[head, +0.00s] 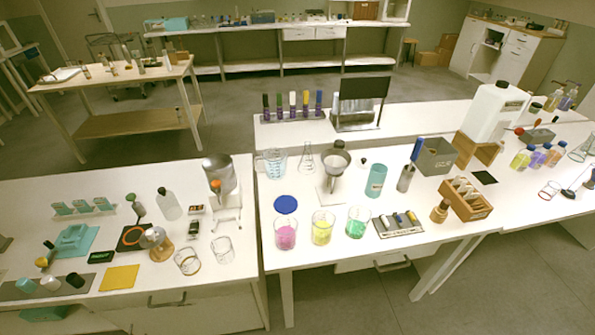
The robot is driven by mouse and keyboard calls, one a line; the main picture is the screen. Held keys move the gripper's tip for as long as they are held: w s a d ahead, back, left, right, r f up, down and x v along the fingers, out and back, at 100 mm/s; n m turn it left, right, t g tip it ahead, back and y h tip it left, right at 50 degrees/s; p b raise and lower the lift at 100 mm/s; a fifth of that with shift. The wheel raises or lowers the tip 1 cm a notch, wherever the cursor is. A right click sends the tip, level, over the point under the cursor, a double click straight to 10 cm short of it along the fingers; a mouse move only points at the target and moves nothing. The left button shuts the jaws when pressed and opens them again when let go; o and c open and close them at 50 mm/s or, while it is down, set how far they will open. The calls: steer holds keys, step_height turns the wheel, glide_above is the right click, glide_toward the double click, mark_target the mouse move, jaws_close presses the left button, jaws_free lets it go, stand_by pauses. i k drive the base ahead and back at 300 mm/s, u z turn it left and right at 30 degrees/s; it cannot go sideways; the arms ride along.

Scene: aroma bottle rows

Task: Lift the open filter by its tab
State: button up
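A grey funnel-like vessel (333,164) stands on a white stand near the middle of the main bench. Something pale shows at its top, but I cannot tell whether it is a paper filter. I cannot make out an open filter or its tab anywhere in the head view. My gripper is not in view.
Beakers of pink (285,234), yellow (322,229) and green (356,223) contents stand in front of the funnel. A teal cylinder (376,180) stands to its right, and a glass flask (307,160) to its left. A wooden box (467,200) sits further right.

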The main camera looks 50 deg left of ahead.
mark_target(333, 161)
steer(key=u, duration=2)
steer(key=i, duration=1)
